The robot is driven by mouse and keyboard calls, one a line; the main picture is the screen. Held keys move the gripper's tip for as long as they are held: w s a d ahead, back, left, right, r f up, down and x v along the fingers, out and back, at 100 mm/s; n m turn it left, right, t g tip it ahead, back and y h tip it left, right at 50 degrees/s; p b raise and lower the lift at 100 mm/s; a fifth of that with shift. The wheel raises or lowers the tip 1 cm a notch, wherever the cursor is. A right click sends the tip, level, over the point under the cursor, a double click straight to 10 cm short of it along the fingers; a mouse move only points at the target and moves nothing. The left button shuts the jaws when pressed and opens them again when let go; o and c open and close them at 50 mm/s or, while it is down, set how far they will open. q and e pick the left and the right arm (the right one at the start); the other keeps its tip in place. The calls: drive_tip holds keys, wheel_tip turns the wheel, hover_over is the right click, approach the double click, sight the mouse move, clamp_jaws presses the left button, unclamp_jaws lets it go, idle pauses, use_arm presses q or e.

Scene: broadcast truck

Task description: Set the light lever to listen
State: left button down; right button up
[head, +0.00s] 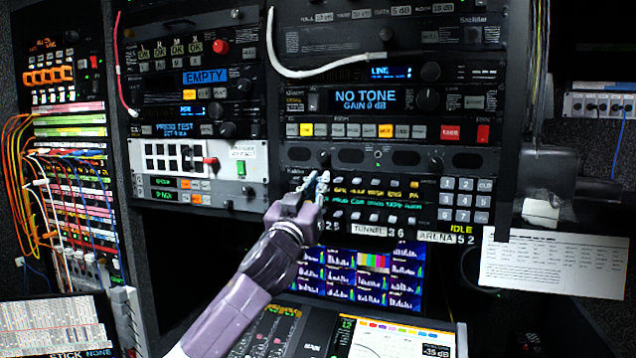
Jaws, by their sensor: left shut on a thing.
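My left gripper (317,183) reaches up to the left end of a black key panel (375,200) in the middle rack. Its fingertips are shut on a small lever there, which they mostly hide. I cannot read that lever's label or tell its position. Several more small levers stand in rows to the right of the fingers, among green and amber lettering. My right gripper is not in view.
A number keypad (463,199) sits right of the key panel, with paper labels such as TUNNEL (369,230) below. A white cable (330,70) hangs across the upper rack. Monitors (360,280) and a sloping desk lie below. A printed sheet (553,262) hangs at right.

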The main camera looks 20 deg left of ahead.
use_arm(q)
drive_tip(key=shift+r+g+p, duration=0.5)
drive_tip(key=shift+r+g, duration=0.2)
drive_tip(key=shift+g, duration=0.2)
drive_tip(key=g, duration=0.2)
drive_tip(key=shift+w+r+g, duration=0.1)
drive_tip(key=shift+r+g, duration=0.2)
drive_tip(key=shift+f, duration=0.1)
drive_tip(key=c, duration=2.3)
unclamp_jaws()
drive_tip(key=shift+o, duration=0.2)
